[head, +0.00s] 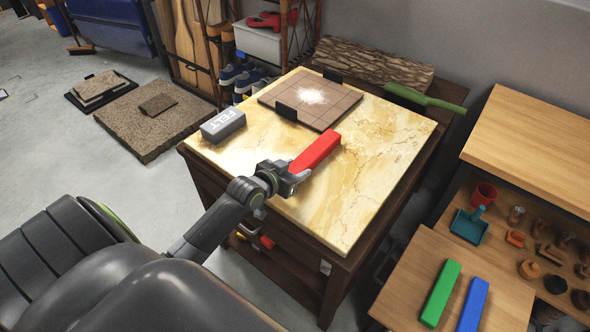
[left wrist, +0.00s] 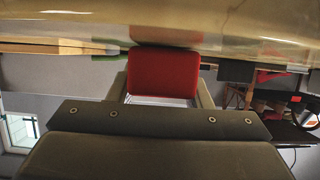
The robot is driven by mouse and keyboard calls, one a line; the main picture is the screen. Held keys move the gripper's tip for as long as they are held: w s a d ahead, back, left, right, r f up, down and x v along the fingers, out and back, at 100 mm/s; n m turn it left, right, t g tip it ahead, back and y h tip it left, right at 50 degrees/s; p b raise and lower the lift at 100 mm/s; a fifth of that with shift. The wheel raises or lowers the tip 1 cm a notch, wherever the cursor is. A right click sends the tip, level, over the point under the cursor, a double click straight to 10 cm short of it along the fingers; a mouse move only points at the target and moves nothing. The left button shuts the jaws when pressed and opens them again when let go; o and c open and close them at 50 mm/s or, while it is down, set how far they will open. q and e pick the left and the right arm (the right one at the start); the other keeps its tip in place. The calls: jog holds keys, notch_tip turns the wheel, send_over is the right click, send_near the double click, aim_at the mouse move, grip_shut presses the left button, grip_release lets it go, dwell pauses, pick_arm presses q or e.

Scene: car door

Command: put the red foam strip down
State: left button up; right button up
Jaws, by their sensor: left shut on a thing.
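The red foam strip (head: 316,151) is a long red block in the head view, over the marble-topped table (head: 345,205). My left gripper (head: 293,174) is shut on its near end, and the strip points away from the gripper toward the upper right. In the left wrist view the red strip's end (left wrist: 163,75) shows between the gripper fingers (left wrist: 163,98), close to the tabletop surface (left wrist: 80,20). I cannot tell whether the strip touches the table. My right gripper is not in view.
A grey felt block (head: 223,126) lies left of the strip. A brown tiled board (head: 310,99) with white powder and black clips is behind it. Green (head: 440,293) and blue (head: 473,304) strips lie on a wooden board (head: 405,285) at lower right. The table's right and front areas are clear.

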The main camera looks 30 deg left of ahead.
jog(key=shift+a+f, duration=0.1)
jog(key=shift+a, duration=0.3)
pick_arm(q)
jog(key=o, duration=1)
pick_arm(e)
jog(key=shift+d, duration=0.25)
pick_arm(q)
jog(key=shift+s+r, duration=0.15)
jog(key=p+v, duration=0.1)
jog(key=v, duration=1)
jog(key=shift+s, duration=0.35)
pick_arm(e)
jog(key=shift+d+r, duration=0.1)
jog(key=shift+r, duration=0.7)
